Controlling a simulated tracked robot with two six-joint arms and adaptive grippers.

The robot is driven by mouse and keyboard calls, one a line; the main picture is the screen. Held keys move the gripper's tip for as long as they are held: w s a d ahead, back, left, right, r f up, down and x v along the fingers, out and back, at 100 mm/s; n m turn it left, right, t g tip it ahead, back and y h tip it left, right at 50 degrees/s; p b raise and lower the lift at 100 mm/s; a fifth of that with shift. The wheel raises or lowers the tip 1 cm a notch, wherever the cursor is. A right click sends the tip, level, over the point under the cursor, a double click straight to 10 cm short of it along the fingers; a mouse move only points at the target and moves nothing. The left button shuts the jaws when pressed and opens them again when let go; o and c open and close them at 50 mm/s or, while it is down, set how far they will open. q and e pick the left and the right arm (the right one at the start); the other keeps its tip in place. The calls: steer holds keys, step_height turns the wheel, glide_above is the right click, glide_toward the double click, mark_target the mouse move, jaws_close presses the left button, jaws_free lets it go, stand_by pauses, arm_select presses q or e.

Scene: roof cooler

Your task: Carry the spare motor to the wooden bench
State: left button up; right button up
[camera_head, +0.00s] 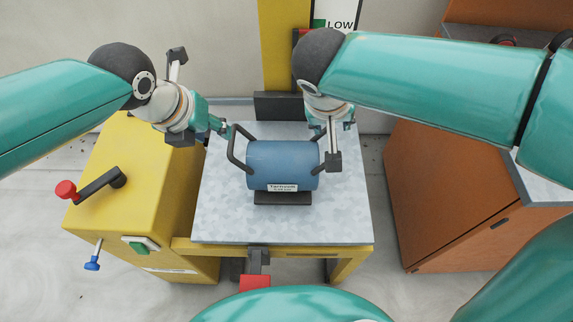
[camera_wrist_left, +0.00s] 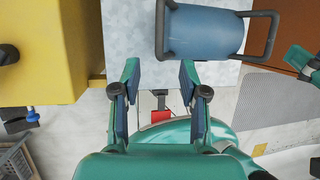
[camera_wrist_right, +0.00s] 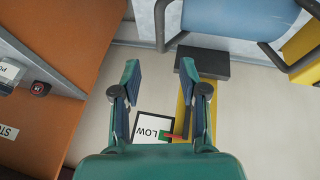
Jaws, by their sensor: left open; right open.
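The spare motor (camera_head: 283,163), a blue cylinder with a dark handle at each end and a white label, rests on a grey metal platform (camera_head: 225,215). My left gripper (camera_head: 222,127) is open and empty, just beside the motor's left handle (camera_head: 235,149). In the left wrist view the handle (camera_wrist_left: 162,30) lies beyond the open fingers (camera_wrist_left: 158,75). My right gripper (camera_head: 334,126) is open by the right handle, partly hidden by its own wrist. In the right wrist view the handle (camera_wrist_right: 162,25) is beyond the open fingers (camera_wrist_right: 157,78). I cannot tell whether any bench in view is wooden.
The platform belongs to a yellow lift with a crank (camera_head: 102,184) and a mast (camera_head: 273,60) behind. An orange-brown cabinet (camera_head: 425,205) with a grey top stands at the right. Pale floor lies between them. A grey crate (camera_wrist_left: 15,160) shows in the left wrist view.

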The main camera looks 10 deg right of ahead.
mark_target(231, 142)
arm_select(q)
steer(key=x, duration=1)
steer(key=shift+w+f, duration=0.1)
steer(key=shift+f, duration=0.05)
arm_select(e)
steer(key=x, duration=1)
steer(key=shift+w+f, duration=0.1)
steer(key=shift+f, duration=0.05)
arm_select(q)
jaws_close()
arm_select(e)
jaws_close()
arm_select(q)
steer(key=shift+w+r, duration=0.15)
steer(key=shift+r, duration=0.15)
arm_select(e)
steer(key=shift+w+r, duration=0.15)
steer(key=shift+r, duration=0.15)
